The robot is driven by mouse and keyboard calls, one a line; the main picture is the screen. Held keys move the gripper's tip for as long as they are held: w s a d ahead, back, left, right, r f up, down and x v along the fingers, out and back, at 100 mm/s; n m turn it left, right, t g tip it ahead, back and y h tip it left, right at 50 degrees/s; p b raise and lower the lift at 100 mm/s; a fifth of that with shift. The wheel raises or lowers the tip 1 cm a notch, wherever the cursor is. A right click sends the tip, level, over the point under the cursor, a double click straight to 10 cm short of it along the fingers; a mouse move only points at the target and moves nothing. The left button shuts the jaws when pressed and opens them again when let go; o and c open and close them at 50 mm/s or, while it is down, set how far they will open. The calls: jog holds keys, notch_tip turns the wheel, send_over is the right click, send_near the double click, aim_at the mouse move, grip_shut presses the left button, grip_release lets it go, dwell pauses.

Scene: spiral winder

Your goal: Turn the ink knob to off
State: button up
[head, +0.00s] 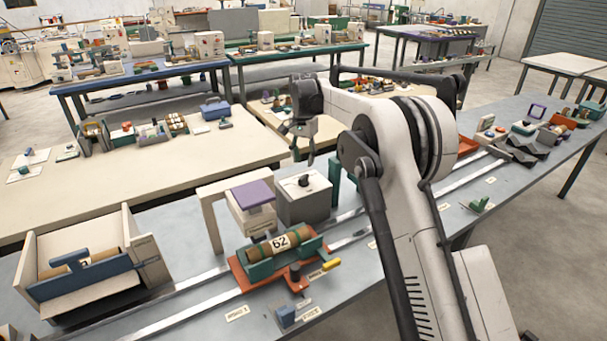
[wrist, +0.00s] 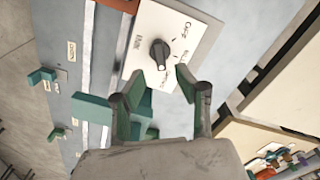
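A black knob (head: 304,181) sits on the white top of a grey box (head: 306,208) in the middle of the near bench. In the wrist view the knob (wrist: 160,52) stands on a white plate (wrist: 181,28) with tick marks and small labels around it. The labels are hard to read, and I cannot tell surely which one the knob points to. My gripper (head: 303,152) is above the box. In the wrist view my gripper (wrist: 155,92) is open and empty. Its two fingertips are apart, just below the knob in the picture, and do not visibly touch it.
A purple-topped pad (head: 253,194) under a cream frame (head: 205,205) stands left of the box. A green post (head: 334,178) stands close on its right. A roll marked 62 (head: 281,242) lies in a carriage in front. Metal rails (head: 180,318) run along the bench.

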aim_at(304, 176)
notch_tip(304, 176, down, 7)
jog(key=shift+r+p, duration=0.1)
jog(key=shift+p, duration=0.2)
jog(key=shift+c, duration=0.3)
grip_shut()
